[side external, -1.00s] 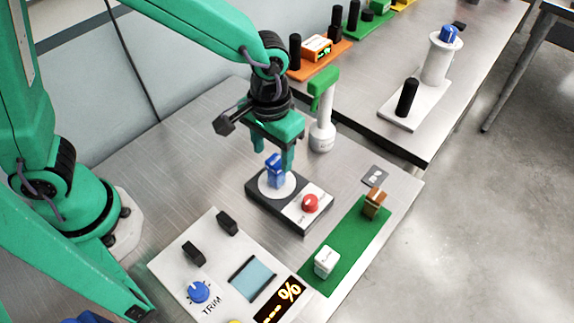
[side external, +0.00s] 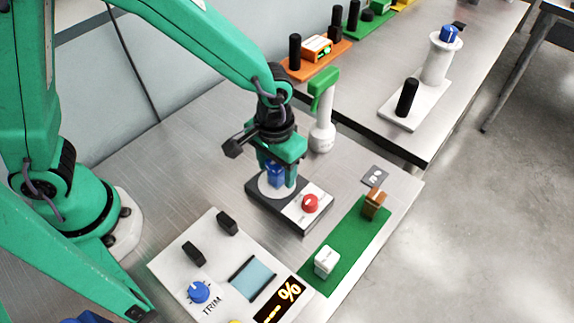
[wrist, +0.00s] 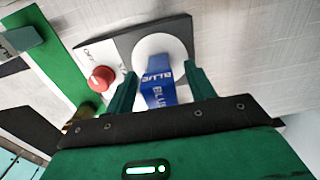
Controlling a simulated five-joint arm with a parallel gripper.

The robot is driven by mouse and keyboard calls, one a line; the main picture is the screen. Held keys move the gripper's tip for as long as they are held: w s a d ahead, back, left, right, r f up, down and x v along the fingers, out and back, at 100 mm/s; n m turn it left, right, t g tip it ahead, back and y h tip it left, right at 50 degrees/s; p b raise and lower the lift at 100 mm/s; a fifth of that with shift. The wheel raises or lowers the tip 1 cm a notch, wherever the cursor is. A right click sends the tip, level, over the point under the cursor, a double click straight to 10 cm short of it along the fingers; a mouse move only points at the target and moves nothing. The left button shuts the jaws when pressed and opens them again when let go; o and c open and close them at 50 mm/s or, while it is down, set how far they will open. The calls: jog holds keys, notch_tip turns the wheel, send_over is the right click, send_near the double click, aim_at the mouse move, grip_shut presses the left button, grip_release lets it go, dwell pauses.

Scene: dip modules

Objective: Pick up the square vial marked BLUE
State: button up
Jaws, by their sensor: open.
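The blue square vial (side external: 275,173) stands upright on a round white plate (side external: 265,190) on a dark module. In the wrist view the vial (wrist: 158,84) has the word BLUE on its top and side. My gripper (side external: 278,178) points down over it, with one finger on each side of the vial. In the wrist view the fingers (wrist: 160,90) are open, with the vial between them. A gap shows on the left side of the vial; contact on the right is hard to tell. The vial's lower part is partly hidden in the side view.
A red knob (side external: 310,203) sits on the same module. A green strip (side external: 345,245) with a white block (side external: 327,261) and a brown block (side external: 374,203) lies to the right. The TRIM panel (side external: 215,262) is in front. A white post with a green top (side external: 321,110) stands behind.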

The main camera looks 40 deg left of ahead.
jog(key=shift+c, duration=0.2)
jog(key=c, duration=1.1)
jog(key=shift+r, duration=0.1)
jog(key=shift+r, duration=0.75)
notch_tip(320, 180, up, 2)
jog(key=shift+r, duration=0.15)
jog(key=s+d+r, duration=0.5)
jog(key=s+r, duration=0.2)
jog(key=s, duration=0.3)
jog(key=shift+s, duration=0.25)
